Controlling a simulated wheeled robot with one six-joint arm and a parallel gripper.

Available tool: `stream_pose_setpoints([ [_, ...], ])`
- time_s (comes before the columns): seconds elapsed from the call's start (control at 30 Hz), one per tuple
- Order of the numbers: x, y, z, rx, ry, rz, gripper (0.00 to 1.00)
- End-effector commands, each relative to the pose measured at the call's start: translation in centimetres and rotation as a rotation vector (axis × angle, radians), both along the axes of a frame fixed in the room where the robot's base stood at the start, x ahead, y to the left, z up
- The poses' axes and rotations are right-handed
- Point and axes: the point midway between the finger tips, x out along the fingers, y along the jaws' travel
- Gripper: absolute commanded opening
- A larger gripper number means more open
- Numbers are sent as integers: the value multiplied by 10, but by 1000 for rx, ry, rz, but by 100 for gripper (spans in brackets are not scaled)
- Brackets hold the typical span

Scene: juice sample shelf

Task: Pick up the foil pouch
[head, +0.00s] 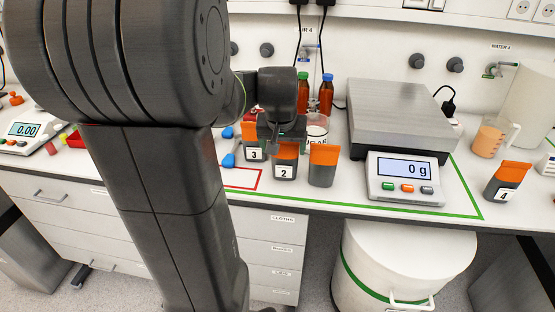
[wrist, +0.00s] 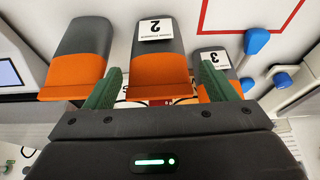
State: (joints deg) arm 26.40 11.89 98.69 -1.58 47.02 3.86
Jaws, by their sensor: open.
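Several grey foil pouches with orange tops stand on the bench. Pouch 2 (head: 285,171) is in the middle of a close group, with pouch 3 (head: 254,154) to its left and a pouch with no visible number (head: 322,170) to its right. Pouch 4 (head: 503,187) stands apart at the far right. My gripper (head: 282,128) is open above and behind pouch 2. In the wrist view its green fingers (wrist: 162,84) lie either side of the orange top of pouch 2 (wrist: 160,50); contact cannot be told. The right finger there partly covers pouch 3 (wrist: 213,58).
A scale reading 0 g (head: 405,178) with a large grey platform (head: 398,110) stands right of the group. Brown bottles (head: 326,95) and a white jar (head: 317,125) stand behind it. Blue spoon-like items (head: 228,160) lie left. The front bench edge is close.

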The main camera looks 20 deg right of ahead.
Motion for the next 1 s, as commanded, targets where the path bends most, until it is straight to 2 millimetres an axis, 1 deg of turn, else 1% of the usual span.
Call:
stream_pose_setpoints([
  [0.03, 2, -1, -5, 0, 1, 0, 78],
  [0.23, 5, -4, -16, 0, 1, 0, 78],
  [0.5, 16, -13, -51, 1, 2, 0, 78],
  [0.63, 19, -14, -57, 0, 0, 0, 78],
  [0.87, 19, -14, -58, 0, -1, 0, 78],
  [0.9, 19, -14, -58, 0, -1, 0, 71],
  [0.97, 19, -14, -58, 0, -1, 0, 59],
  [1.0, 19, -14, -58, 0, -1, 0, 51],
])
